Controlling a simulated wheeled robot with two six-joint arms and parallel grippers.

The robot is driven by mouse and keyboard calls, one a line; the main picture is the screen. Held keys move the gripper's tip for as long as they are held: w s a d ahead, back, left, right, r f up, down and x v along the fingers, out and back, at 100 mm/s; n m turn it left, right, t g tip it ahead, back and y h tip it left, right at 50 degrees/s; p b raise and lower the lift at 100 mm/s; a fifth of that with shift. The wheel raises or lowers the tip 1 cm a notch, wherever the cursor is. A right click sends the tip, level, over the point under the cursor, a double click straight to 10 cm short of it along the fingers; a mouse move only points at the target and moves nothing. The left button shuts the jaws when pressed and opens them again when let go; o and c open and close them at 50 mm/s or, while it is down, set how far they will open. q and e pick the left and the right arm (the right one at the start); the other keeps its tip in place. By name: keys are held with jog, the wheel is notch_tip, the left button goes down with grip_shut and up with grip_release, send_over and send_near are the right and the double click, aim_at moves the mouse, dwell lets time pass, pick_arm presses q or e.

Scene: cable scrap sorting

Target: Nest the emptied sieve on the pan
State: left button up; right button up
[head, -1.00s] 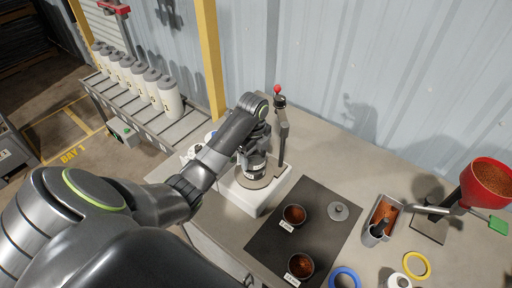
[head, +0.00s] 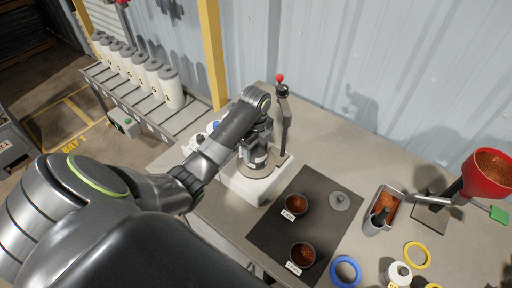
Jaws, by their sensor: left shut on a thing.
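My left gripper (head: 257,143) reaches over a white machine base (head: 238,186) beside the wall. It is shut on a metal ring-shaped vessel (head: 258,158), which seems to be the sieve. The vessel sits at or just above the round grey plate on the base. The pan cannot be told apart from it under the gripper, and my arm hides part of this area. I cannot see inside the sieve. My right gripper is not in view.
An upright post with a red knob (head: 280,77) stands close behind the gripper. A dark mat (head: 272,228) holds two bowls of brown granules (head: 296,205) and a grey lid (head: 340,200). A metal tray (head: 394,190) and red funnel (head: 488,176) stand at right.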

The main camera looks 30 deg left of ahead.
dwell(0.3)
pick_arm(q)
jog(key=o, duration=1.2)
jog(key=shift+c, duration=0.2)
